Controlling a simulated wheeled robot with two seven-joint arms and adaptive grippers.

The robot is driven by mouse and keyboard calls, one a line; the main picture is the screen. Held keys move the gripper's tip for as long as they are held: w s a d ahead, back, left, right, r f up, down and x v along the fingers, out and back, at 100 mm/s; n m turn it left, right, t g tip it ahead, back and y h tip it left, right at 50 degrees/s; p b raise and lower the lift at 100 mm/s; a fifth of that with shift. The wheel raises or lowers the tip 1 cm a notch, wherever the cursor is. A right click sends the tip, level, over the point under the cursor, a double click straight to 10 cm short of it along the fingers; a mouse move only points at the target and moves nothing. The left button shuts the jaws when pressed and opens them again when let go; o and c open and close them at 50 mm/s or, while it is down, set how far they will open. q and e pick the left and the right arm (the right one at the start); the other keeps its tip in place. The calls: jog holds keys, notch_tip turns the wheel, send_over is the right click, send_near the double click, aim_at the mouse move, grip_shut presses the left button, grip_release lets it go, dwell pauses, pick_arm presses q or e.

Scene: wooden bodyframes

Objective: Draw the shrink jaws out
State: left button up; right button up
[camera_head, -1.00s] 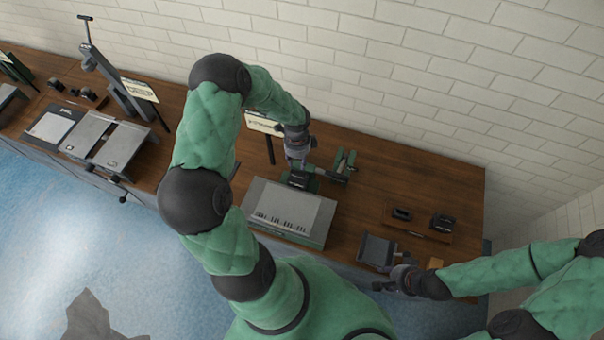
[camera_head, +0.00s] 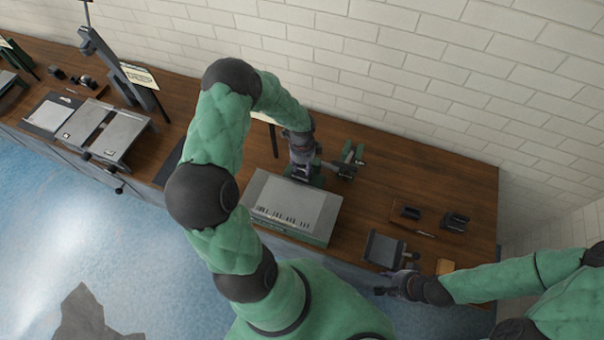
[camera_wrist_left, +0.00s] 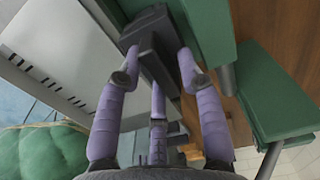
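The machine (camera_head: 290,205) on the bench has a light grey top plate and green parts behind it. My left gripper (camera_head: 303,172) is over its back edge, pointing down. In the left wrist view a dark block (camera_wrist_left: 140,30), which may be the shrink jaws, sits against green metal. The purple fingers of my left gripper (camera_wrist_left: 160,75) are spread beside and over this block; I cannot tell whether they touch it. My right gripper (camera_head: 393,283) is by the bench's front edge, near a dark tray (camera_head: 384,249); its fingers are too small to read.
A wooden board (camera_head: 427,228) with two dark blocks lies at the right of the bench. A green lever part (camera_head: 348,160) stands behind the machine. Another grey machine (camera_head: 105,130) is at the left. The bench top (camera_head: 395,180) between machine and board is clear.

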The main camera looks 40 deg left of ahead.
pick_arm(q)
grip_shut()
jog(key=shift+w+a+r, duration=0.1)
jog(key=shift+w+r, duration=0.05)
jog(key=shift+r, duration=0.05)
jog(key=shift+r, duration=0.1)
jog(key=shift+w+a+r+p, duration=0.1)
jog(key=shift+r+p, duration=0.4)
jog(key=shift+r, duration=0.15)
dwell(0.6)
jog(key=shift+r, duration=0.15)
jog(key=shift+r+p, duration=1.15)
jog(key=shift+r, duration=0.2)
